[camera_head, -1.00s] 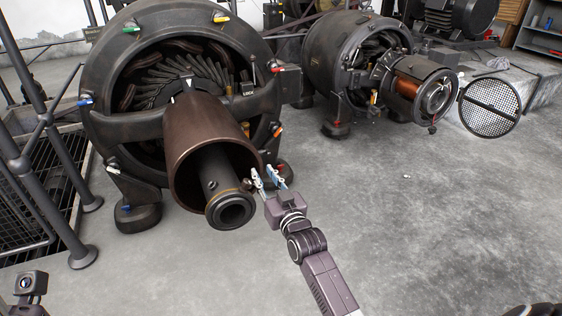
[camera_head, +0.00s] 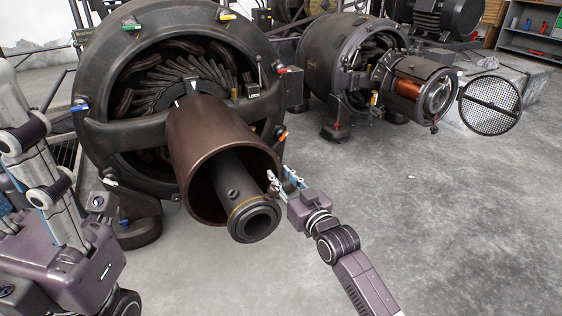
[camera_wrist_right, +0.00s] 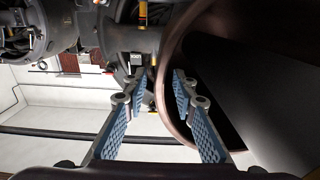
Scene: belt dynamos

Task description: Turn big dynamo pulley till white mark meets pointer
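The big dynamo's pulley is a brown open-ended drum (camera_head: 214,132) around a dark hollow shaft (camera_head: 232,190). A small white wedge (camera_head: 194,87) shows at the drum's upper back edge; I cannot tell whether it is the mark, the pointer or both. My right gripper (camera_head: 283,180) is at the drum's right front rim, its blue fingers apart. In the right wrist view the fingers (camera_wrist_right: 157,98) are open, with the drum's rim (camera_wrist_right: 168,85) close to the right finger; contact is unclear.
The big dynamo's dark ring housing (camera_head: 92,55) carries coloured tabs around it. A smaller dynamo (camera_head: 325,55) with a copper-coloured part and a round mesh cover (camera_head: 490,105) stand at back right.

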